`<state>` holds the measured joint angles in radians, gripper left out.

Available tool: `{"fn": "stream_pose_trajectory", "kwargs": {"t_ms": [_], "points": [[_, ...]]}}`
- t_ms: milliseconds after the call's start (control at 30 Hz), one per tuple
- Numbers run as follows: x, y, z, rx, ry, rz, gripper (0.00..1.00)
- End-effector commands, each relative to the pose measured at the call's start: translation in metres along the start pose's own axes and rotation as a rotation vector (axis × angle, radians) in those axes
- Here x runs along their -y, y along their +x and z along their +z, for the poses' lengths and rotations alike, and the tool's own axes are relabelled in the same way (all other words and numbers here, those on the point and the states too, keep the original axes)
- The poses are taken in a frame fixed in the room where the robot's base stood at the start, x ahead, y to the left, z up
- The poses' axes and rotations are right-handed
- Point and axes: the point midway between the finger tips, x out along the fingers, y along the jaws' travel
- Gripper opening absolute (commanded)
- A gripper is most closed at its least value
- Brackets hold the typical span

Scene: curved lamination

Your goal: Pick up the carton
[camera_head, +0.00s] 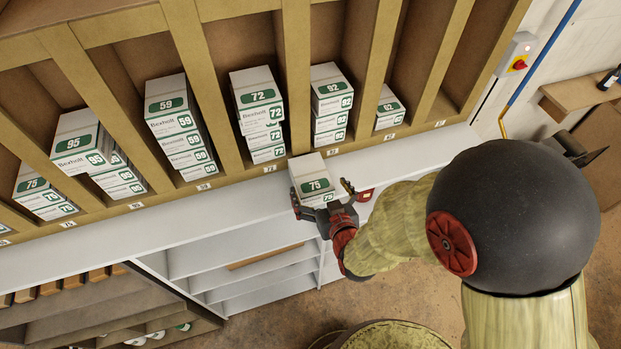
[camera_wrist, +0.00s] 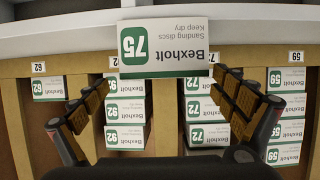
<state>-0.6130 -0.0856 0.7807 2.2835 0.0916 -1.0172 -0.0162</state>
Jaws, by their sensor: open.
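A white carton with a green 75 label (camera_head: 312,182) sits on the pale ledge in front of the shelf compartments. In the wrist view the same carton (camera_wrist: 163,52) shows its Bexholt sanding discs face upside down, near the top centre. My gripper (camera_head: 322,198) is open at the carton's near side, one finger by its left edge and the other to its right. In the wrist view my gripper (camera_wrist: 160,86) has its fingertips spread wider than the carton, with nothing held. Whether either finger touches the carton cannot be told.
The brown compartment rack (camera_head: 288,60) holds stacks of similar cartons, including 72 (camera_head: 257,95), 92 (camera_head: 331,88), 62 (camera_head: 389,106) and 59 (camera_head: 173,104). More 75 cartons (camera_head: 38,184) stand at the far left. The pale ledge (camera_head: 215,208) is otherwise largely clear.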

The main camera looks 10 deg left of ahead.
Motion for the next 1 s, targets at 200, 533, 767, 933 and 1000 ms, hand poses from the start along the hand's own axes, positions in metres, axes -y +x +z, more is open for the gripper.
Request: {"fn": "stream_pose_trajectory", "kwargs": {"t_ms": [200, 533, 767, 933, 1000], "points": [[0.001, 0.015, 0.0, 0.002, 0.0, 0.0, 0.97], [0.005, 0.048, 0.0, 0.003, 0.0, 0.001, 0.97], [0.006, 0.064, 0.001, 0.002, 0.0, 0.0, 0.97], [0.006, 0.065, 0.001, 0.001, 0.0, 0.0, 0.97], [0.006, 0.065, 0.001, 0.001, 0.0, 0.0, 0.97]]}}
